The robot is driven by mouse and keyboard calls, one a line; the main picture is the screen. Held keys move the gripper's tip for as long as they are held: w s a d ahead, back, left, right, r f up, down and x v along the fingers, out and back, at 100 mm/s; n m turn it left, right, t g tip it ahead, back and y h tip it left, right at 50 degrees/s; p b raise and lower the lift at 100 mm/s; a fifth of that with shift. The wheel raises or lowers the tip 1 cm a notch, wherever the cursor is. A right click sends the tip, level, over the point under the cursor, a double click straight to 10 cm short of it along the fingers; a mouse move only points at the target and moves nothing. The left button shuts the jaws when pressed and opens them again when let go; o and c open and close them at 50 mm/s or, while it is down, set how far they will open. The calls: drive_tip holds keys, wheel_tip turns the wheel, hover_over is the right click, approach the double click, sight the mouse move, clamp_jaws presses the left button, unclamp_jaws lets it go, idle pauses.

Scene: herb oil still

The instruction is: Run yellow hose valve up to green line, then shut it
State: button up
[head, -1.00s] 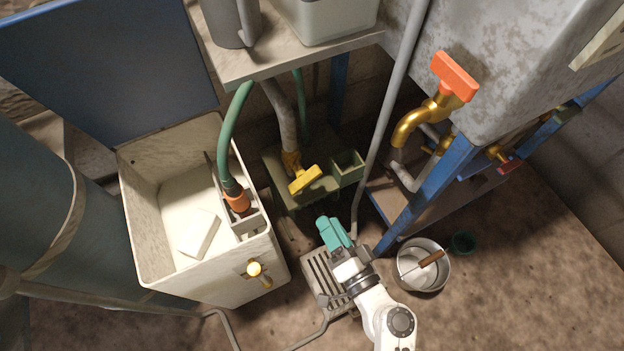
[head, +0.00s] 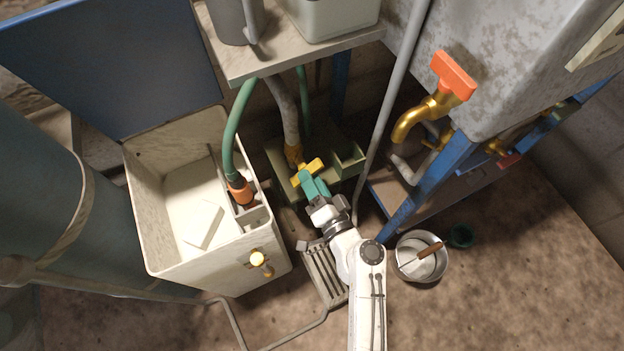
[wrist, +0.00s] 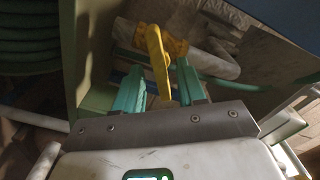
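The yellow hose valve has a flat yellow handle (head: 316,163) and a yellow body (head: 292,154) at the lower end of a grey hose (head: 284,112). It sits over a green box (head: 345,165) under the shelf. My gripper (head: 308,181) has teal fingers and is at the handle. In the wrist view the handle (wrist: 158,62) reaches between the two fingers of my gripper (wrist: 162,88), with a gap visible on each side. The fingers are open around it. No green line or liquid level can be made out; the inside of the box is mostly hidden.
A cream tank (head: 160,240) with a green hose (head: 233,125) stands to the left. A grey pipe (head: 388,110) and a blue frame leg (head: 430,185) are close on the right. A metal pot (head: 420,268) is on the floor. An orange-handled brass tap (head: 425,112) is upper right.

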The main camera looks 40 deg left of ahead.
drive_tip(key=shift+a, duration=0.2)
clamp_jaws()
idle(0.3)
